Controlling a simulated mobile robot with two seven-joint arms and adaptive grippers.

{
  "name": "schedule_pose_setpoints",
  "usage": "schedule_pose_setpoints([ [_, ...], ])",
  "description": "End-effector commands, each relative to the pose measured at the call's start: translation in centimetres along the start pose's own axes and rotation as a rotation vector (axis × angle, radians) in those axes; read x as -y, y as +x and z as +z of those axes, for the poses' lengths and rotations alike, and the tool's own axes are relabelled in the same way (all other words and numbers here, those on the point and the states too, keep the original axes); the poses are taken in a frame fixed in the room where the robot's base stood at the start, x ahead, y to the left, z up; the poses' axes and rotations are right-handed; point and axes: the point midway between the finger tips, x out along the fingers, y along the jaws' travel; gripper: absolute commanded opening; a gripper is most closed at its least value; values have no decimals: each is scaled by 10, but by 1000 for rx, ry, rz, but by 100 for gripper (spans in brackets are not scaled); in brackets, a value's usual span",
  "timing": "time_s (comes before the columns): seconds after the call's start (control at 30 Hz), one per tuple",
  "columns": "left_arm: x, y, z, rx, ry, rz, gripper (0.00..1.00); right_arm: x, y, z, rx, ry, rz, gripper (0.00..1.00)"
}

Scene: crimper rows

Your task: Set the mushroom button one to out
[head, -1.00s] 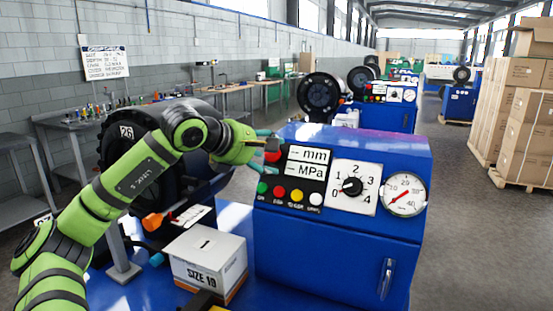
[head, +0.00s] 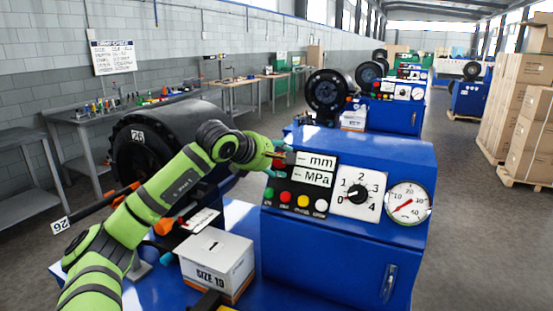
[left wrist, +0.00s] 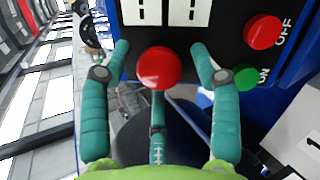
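The red mushroom button (left wrist: 158,68) sits on the black control panel of the blue machine (head: 340,262). In the left wrist view it stands between the spread teal fingers of my left gripper (left wrist: 160,55), with a visible gap to each side finger. A third finger lies below it. In the head view my left gripper (head: 277,160) is at the panel's left edge and mostly hides the button. My left gripper is open and holds nothing. I cannot tell the button's in or out position. My right gripper is not in view.
A smaller red OFF button (left wrist: 262,32) and green ON button (left wrist: 246,78) lie close to the right finger. A SIZE 19 box (head: 218,265) stands below my left arm.

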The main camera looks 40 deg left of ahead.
Motion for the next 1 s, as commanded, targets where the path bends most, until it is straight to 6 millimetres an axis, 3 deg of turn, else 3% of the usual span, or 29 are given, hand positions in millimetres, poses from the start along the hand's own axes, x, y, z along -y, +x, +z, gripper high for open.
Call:
schedule_pose_setpoints([
  [0.03,0,0,0,0,0,0,36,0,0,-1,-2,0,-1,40],
  [0.1,0,0,0,0,0,0,8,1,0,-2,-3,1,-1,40],
  [0.13,0,0,0,0,0,0,0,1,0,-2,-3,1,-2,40],
  [0.7,-2,-8,2,-2,0,-2,0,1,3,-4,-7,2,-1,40],
  [0.73,-2,-8,2,-2,0,-2,48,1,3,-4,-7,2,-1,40],
  [0.77,-2,-8,2,-2,0,-2,60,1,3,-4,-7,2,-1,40],
  [0.8,-2,-8,2,-2,0,-2,64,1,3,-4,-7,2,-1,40],
  [1.0,-2,-8,2,-1,0,-1,64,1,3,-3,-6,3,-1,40],
])
